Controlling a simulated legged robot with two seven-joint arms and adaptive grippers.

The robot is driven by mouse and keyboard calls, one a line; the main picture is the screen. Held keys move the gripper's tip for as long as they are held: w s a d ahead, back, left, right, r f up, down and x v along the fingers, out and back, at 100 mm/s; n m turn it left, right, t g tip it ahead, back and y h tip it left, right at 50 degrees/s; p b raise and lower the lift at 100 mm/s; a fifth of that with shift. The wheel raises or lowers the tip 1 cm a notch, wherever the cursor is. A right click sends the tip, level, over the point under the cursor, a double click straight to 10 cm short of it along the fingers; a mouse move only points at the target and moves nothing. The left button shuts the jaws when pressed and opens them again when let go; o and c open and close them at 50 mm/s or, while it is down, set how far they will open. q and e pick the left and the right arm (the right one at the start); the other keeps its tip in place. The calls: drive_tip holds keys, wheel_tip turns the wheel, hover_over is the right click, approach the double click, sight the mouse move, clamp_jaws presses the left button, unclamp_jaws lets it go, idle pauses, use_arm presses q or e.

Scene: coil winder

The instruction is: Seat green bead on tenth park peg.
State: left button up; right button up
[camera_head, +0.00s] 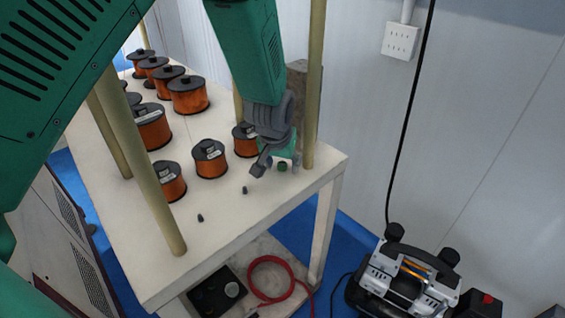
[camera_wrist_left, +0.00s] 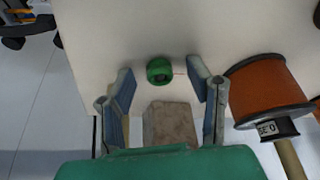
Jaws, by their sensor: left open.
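The green bead (camera_head: 282,167) is a small ring near the far right corner of the white table. It also shows in the left wrist view (camera_wrist_left: 159,70), with a dark centre; whether a peg stands in it I cannot tell. My left gripper (camera_head: 276,166) is open above the table, close to the bead. In the left wrist view its two fingers (camera_wrist_left: 163,83) are spread on either side of the bead, with clear gaps. Two small dark pegs, a nearer one (camera_head: 200,217) and a farther one (camera_head: 245,190), stand bare on the table. My right gripper is out of view.
Several copper-coloured spools stand on the table, one (camera_head: 246,140) beside my gripper; a spool (camera_wrist_left: 268,90) is right of the fingers. Tan posts (camera_head: 313,90) rise from the table. A brown block (camera_wrist_left: 170,124) shows between the fingers. The front table corner is mostly clear.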

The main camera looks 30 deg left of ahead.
use_arm(q)
drive_tip(key=v, duration=1.1)
drive_tip(key=shift+s+r, duration=0.25)
drive_tip(key=shift+r, duration=0.1)
drive_tip(key=shift+d, duration=0.1)
